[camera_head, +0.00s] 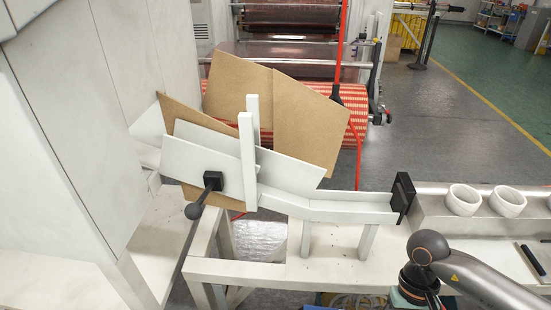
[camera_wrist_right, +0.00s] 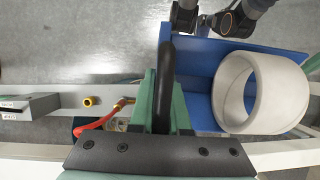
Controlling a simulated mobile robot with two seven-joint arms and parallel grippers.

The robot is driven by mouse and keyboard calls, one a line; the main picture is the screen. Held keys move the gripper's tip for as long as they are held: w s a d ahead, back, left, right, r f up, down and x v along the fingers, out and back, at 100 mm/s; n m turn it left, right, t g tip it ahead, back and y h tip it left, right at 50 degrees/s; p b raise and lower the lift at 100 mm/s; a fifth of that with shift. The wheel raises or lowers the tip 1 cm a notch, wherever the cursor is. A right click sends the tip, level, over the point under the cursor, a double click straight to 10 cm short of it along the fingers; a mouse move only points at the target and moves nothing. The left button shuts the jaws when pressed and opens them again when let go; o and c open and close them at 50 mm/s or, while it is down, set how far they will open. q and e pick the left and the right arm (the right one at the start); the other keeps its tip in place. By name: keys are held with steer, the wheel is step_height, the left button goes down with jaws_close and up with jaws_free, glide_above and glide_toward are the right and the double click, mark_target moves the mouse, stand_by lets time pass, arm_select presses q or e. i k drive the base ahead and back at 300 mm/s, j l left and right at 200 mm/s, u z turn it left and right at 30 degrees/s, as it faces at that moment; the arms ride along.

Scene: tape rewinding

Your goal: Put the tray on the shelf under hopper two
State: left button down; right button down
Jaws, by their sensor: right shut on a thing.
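A blue tray (camera_wrist_right: 195,75) shows in the right wrist view, with a thick white ring (camera_wrist_right: 250,92) in its right part. My right gripper (camera_wrist_right: 165,92) is shut at the near left side of the tray; I take the tray to be what it holds, though the contact is partly hidden by the green and black parts. In the head view, a hopper (camera_head: 240,160) of white and brown panels stands left of centre, with a white chute (camera_head: 330,207) running right from it. No number shows on it. A white shelf-like frame (camera_head: 270,272) lies below. My left gripper is not in view.
A black plate (camera_head: 402,193) closes the chute's right end. Several white rings (camera_head: 463,199) stand in a pale trough at the right. A lever with a dark knob (camera_head: 195,210) sticks out in front of the hopper.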

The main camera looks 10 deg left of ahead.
mark_target(88, 284)
steer(key=k+j, duration=0.15)
steer(key=j, duration=0.25)
steer(key=k+j, duration=0.2)
steer(key=j, duration=0.2)
steer(key=k+j, duration=0.15)
steer(key=j, duration=0.6)
steer(key=k+j, duration=0.1)
steer(key=j, duration=0.2)
steer(key=k+j, duration=0.1)
steer(key=j, duration=1.2)
steer(key=k+j, duration=0.15)
steer(key=j, duration=1.15)
steer(key=i+j, duration=0.15)
steer(key=i, duration=0.05)
